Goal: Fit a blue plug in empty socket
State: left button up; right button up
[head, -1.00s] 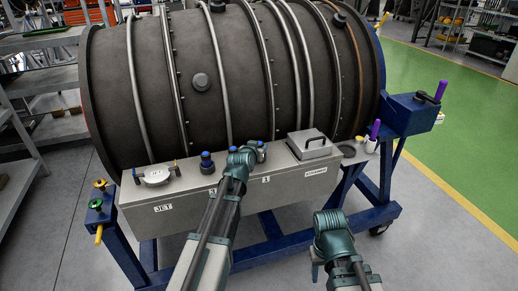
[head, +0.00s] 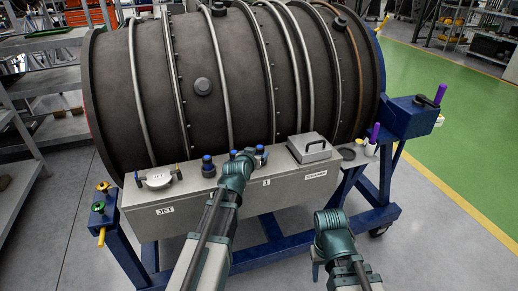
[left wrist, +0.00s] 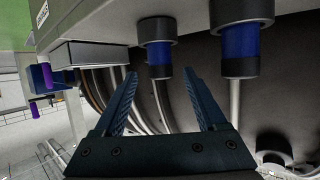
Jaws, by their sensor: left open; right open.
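Several blue plugs with dark collars stand along the top of the grey box: one to the left (head: 208,165), one (head: 233,154) just behind my left wrist and one (head: 260,154) to its right. My left gripper (left wrist: 167,85) is open and empty in the left wrist view. A blue plug (left wrist: 159,53) shows between and beyond its fingers, apart from them, and a second blue plug (left wrist: 239,45) is to the right. In the head view my left wrist hides its fingers. My right gripper (head: 318,268) is low in front of the box, touching nothing visible. I cannot make out an empty socket.
The grey box (head: 170,215) sits before the dark engine casing (head: 190,60) on a blue stand (head: 383,215). Floor in front is clear.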

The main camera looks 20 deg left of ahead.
pick_arm(q)
jog(key=p+v, duration=0.2)
jog(key=v, duration=0.5)
jog(key=shift+s, duration=0.15)
jog(key=s+d+f+m+g+h, duration=0.2)
jog(key=s+d+f+g, duration=0.3)
jog(key=d, duration=0.4)
jog(key=s+d+f+g+y, duration=0.1)
jog(key=s+d+f+g, duration=0.1)
jog(key=s, duration=0.4)
jog(key=s+d+f+m+g+y, duration=0.1)
jog(key=s+d+f+g, duration=0.2)
jog(key=s, duration=0.4)
jog(key=s+d+f+g+y, duration=0.1)
jog(key=s+d+f+g, duration=0.2)
jog(key=s, duration=0.4)
jog(key=shift+f+m+g, duration=0.15)
jog(key=shift+m+g, duration=0.25)
jog(key=shift+g, duration=0.1)
